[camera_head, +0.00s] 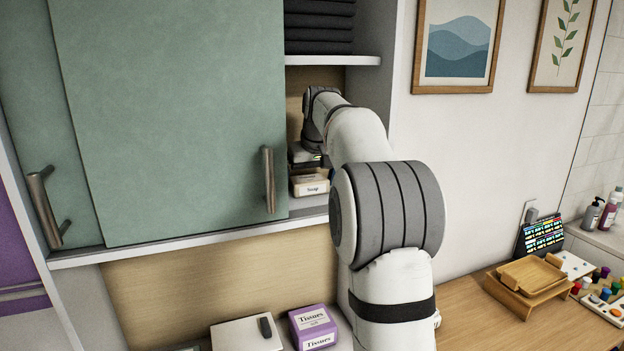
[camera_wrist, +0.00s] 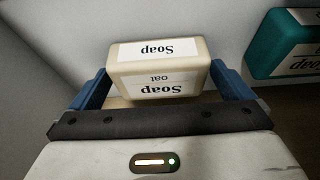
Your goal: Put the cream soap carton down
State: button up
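The cream soap carton (camera_wrist: 160,52) is between the two blue fingers of my gripper (camera_wrist: 161,68) in the wrist view. Its labels read "Soap" and "oat", upside down there. The fingers lie close against its two sides, so my gripper looks shut on it. In the head view the carton (camera_head: 311,191) shows inside the open part of the wall cabinet, just above the cabinet's bottom board (camera_head: 300,219). Whether its underside touches the board cannot be told. My arm hides part of the cabinet opening and the fingers there.
A teal carton (camera_wrist: 287,48) stands right of the soap carton in the wrist view. The green sliding door (camera_head: 170,110) closes the cabinet's left part. A shelf with folded dark towels (camera_head: 319,28) is above. Below are a purple tissue box (camera_head: 314,326) and a white box (camera_head: 240,337).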

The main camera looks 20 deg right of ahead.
jog(key=v, duration=0.2)
jog(key=shift+s+r, duration=0.1)
jog(key=shift+r, duration=0.3)
jog(key=s+b, duration=0.6)
jog(key=s, duration=0.6)
jog(key=s+a+f, duration=0.6)
jog(key=s+f, duration=0.6)
jog(key=s+a+f+g, duration=0.1)
jog(key=s+a+f, duration=0.5)
jog(key=s+f, duration=0.6)
jog(key=shift+a, duration=0.3)
